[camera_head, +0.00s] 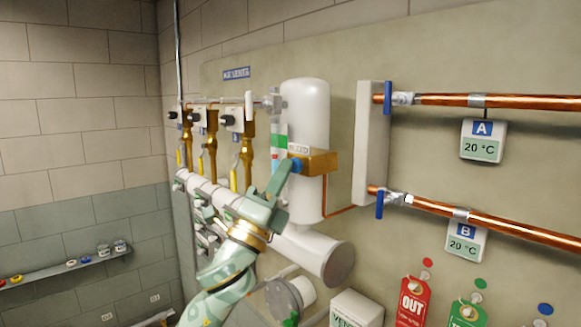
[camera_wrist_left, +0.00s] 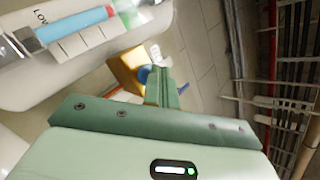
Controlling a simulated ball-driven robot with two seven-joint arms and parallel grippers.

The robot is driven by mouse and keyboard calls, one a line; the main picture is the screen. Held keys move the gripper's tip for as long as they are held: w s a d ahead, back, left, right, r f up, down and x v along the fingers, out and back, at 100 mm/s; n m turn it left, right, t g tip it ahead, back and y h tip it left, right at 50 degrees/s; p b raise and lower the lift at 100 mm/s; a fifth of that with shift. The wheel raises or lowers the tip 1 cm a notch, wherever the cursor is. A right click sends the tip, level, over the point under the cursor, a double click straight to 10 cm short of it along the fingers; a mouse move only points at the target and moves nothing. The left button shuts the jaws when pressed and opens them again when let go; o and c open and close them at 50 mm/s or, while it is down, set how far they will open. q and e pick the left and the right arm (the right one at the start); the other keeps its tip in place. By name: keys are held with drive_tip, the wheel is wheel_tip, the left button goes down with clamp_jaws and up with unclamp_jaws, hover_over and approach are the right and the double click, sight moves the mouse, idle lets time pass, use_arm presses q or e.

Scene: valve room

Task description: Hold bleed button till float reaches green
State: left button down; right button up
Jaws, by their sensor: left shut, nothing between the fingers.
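The left wrist view shows the brass block (camera_wrist_left: 126,70) and blue button (camera_wrist_left: 145,74) just beyond the fingers (camera_wrist_left: 160,90). The sight tube has a green band (camera_head: 280,141). In the wrist view its blue column (camera_wrist_left: 75,27) ends at a red float (camera_wrist_left: 110,11), short of green. My right gripper is out of view.
Several brass valves with yellow handles (camera_head: 233,179) line the wall to the left. A white pipe (camera_head: 312,252) runs below my gripper. Copper pipes with blue levers (camera_head: 388,97), temperature displays (camera_head: 483,140) and hanging tags (camera_head: 412,300) are to the right.

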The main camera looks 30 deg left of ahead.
use_arm(q)
drive_tip(key=shift+s, duration=0.1)
drive_tip(key=shift+s+a, duration=0.35)
drive_tip(key=shift+s, duration=0.4)
drive_tip(key=s, duration=0.1)
drive_tip(key=s+a+p, duration=0.1)
drive_tip(key=s, duration=0.1)
drive_tip(key=s+a, duration=0.1)
drive_tip(key=shift+s, duration=0.3)
idle(3.3)
